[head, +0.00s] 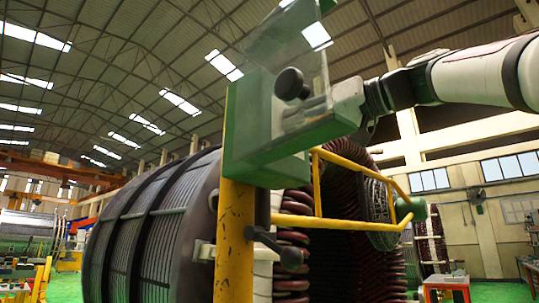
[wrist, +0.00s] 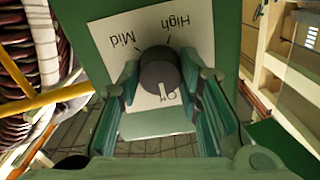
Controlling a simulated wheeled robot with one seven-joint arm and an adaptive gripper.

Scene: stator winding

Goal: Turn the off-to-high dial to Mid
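The dial (wrist: 160,72) is a dark round knob on a white label plate (wrist: 195,25) in the wrist view. The plate reads Mid, High and Off, upside down there. A pale mark shows on the knob's lower side, near Off; its exact pointing is hard to tell. My gripper (wrist: 160,76) is open, with one green finger on each side of the knob. Contact with the knob cannot be told. In the head view the black knob (head: 291,84) shows at the green control box (head: 248,122), with my gripper (head: 318,103) beside it.
The box sits on a yellow post (head: 234,245). Yellow rails (head: 345,222) and the large ribbed stator (head: 150,230) stand close by. My arm reaches in from the upper right.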

